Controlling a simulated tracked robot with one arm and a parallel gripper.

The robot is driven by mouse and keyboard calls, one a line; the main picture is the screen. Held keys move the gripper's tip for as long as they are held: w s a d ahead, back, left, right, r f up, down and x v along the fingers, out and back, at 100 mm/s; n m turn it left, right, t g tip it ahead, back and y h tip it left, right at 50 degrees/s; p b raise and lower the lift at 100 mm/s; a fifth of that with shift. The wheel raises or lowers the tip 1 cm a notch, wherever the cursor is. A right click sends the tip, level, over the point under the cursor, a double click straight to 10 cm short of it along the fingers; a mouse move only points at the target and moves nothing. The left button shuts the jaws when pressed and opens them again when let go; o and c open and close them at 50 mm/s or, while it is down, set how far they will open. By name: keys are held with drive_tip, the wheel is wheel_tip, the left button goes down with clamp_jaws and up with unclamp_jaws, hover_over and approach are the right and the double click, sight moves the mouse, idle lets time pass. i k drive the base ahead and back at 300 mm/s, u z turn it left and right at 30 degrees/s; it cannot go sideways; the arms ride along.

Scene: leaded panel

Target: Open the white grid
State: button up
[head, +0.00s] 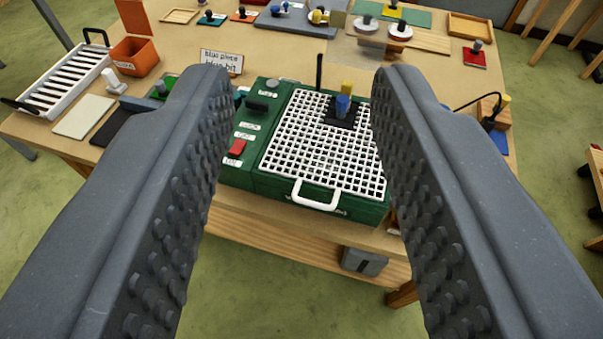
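The white grid (318,160) lies flat on top of a green box (270,190) at the near edge of the wooden table. Its white loop handle (315,195) sticks out toward me at the near side. A blue and yellow knobbed piece on a black base (342,110) stands on the grid near its far right. My gripper (302,85) is open and empty, its two studded fingers wide apart in the foreground. The grid and handle show between the fingers, beyond and apart from them. The right finger hides part of the grid's right edge.
A red switch (237,149) and a black knob sit on the box's left part. A white slatted rack (65,80) and an orange bin (135,60) stand at the left. Small knobbed pieces and trays fill the table's back. The floor in front is clear.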

sight(337, 191)
drive_tip(key=u, duration=0.25)
drive_tip(key=i, duration=0.3)
drive_tip(key=z, duration=2.25)
drive_tip(key=k, duration=0.65)
drive_tip(key=u, duration=1.95)
